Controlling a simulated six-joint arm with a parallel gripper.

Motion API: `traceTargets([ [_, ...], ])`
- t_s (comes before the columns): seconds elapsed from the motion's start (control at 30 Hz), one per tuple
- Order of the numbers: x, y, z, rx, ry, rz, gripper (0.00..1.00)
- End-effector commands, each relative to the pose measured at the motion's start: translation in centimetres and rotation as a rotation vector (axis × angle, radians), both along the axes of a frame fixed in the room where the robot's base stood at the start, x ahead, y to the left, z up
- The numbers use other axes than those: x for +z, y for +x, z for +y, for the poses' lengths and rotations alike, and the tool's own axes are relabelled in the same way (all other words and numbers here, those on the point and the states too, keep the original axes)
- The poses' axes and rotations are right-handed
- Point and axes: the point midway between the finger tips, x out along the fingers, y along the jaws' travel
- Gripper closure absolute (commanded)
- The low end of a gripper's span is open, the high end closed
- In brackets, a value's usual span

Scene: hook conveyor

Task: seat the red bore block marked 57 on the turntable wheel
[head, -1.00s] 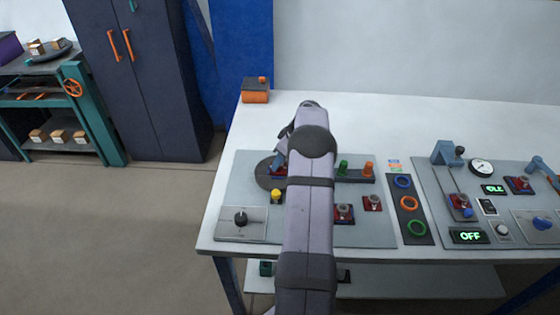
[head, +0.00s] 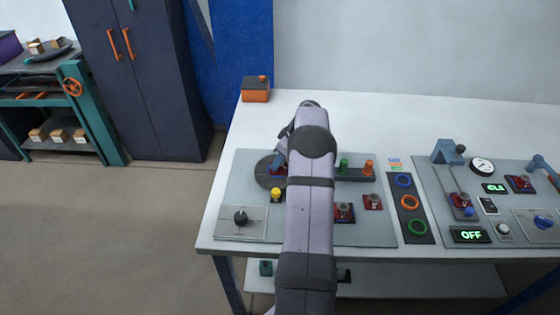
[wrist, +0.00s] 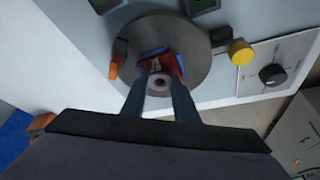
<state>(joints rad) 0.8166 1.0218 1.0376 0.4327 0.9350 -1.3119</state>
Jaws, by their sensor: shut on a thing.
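The turntable wheel (head: 262,178) is a dark grey disc at the left of the panel; it fills the upper middle of the wrist view (wrist: 190,32). My gripper (wrist: 160,80) is shut on a red block (wrist: 165,62) with a pale marking too small to read surely. The block is over the wheel, between blue pieces at its upper and right sides. I cannot tell whether it sits fully down. A grey round part with a dark hole shows between my fingers. In the head view my arm hides most of the gripper (head: 279,160).
A yellow button (head: 276,195) and a black knob (head: 240,217) are close to the wheel. Other red blocks (head: 373,202) are on the panel to the right. A bar with green and orange pegs (head: 355,173) lies right of the wheel. The back of the table is mostly clear.

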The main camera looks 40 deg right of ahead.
Motion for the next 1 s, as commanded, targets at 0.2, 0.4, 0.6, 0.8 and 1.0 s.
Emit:
traceTargets([
  [0.2, 0.1, 0.05, -0.04, -0.001, -0.002, -0.001, 1.0],
  [0.4, 0.08, 0.04, -0.03, 0.0, -0.001, -0.001, 0.51],
  [0.6, -0.07, -0.03, 0.02, 0.0, 0.001, 0.001, 0.44],
  [0.8, -0.05, -0.02, 0.02, 0.0, 0.001, 0.001, 0.36],
  [1.0, 0.09, 0.0, 0.0, 0.0, 0.0, 0.0, 0.36],
])
